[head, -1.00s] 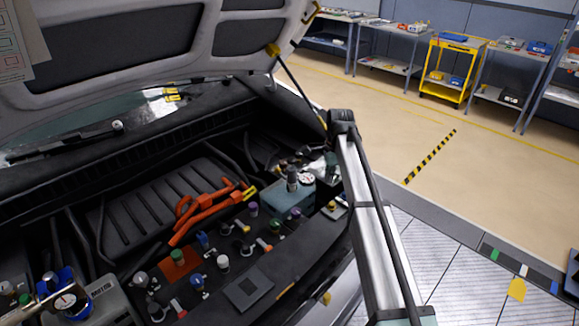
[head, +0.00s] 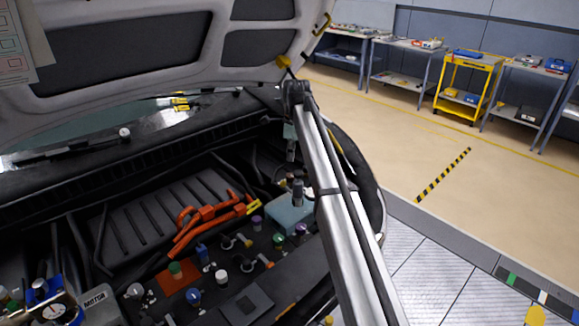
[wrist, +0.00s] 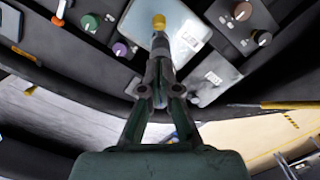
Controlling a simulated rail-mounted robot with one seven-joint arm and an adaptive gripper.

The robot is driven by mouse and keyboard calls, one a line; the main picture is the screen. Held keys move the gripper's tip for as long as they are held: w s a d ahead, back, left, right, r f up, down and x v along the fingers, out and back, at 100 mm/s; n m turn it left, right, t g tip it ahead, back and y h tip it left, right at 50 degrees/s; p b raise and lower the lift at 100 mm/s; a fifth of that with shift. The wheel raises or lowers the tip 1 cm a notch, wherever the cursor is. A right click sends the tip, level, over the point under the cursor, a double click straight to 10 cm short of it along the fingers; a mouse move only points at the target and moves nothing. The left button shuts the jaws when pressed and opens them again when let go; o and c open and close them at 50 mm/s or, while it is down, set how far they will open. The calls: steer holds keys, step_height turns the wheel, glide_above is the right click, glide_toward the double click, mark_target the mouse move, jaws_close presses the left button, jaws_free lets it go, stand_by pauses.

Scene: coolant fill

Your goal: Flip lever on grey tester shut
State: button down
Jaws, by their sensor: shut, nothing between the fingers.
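A pale grey-blue box (head: 290,214), which I take to be the tester, sits in the right part of the open engine bay. In the wrist view the same box (wrist: 195,40) has a white label on top. A yellow-tipped post (wrist: 158,22), perhaps its lever, shows straight beyond my fingers; whether they touch it I cannot tell. My gripper (wrist: 160,88) is shut and empty, pointing at the box; in the head view it (head: 297,193) is small, over the box's back edge. My arm hides the right side of the box there.
Several coloured knobs and T-handles stand left of the box, with orange cables (head: 205,215) behind. The raised hood (head: 130,50) hangs above. A yellow cart (head: 465,85) and shelves stand far right; the floor between is clear.

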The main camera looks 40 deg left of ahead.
mark_target(286, 184)
steer(key=f+p, duration=0.1)
steer(key=f, duration=0.2)
steer(key=f+p, duration=0.1)
steer(key=f, duration=0.2)
steer(key=f+p, duration=0.1)
steer(key=f, duration=0.2)
steer(key=shift+s+a+f, duration=0.2)
steer(key=shift+a, duration=0.1)
steer(key=shift+s+a, duration=0.1)
steer(key=shift+a, duration=0.1)
steer(key=shift+s+a+f+b, duration=0.25)
steer(key=shift+a+b, duration=0.1)
steer(key=shift+a, duration=0.1)
steer(key=shift+s+a+f+b, duration=0.2)
steer(key=shift+s+a+b, duration=0.05)
steer(key=shift+a+b, duration=0.15)
steer(key=shift+s+a+f+b, duration=0.5)
steer(key=shift+a+f+b, duration=0.1)
steer(key=shift+a+f, duration=0.3)
steer(key=shift+d+r, duration=0.1)
steer(key=shift+w+d+r, duration=0.1)
steer(key=shift+w+d, duration=0.3)
steer(key=shift+d, duration=0.2)
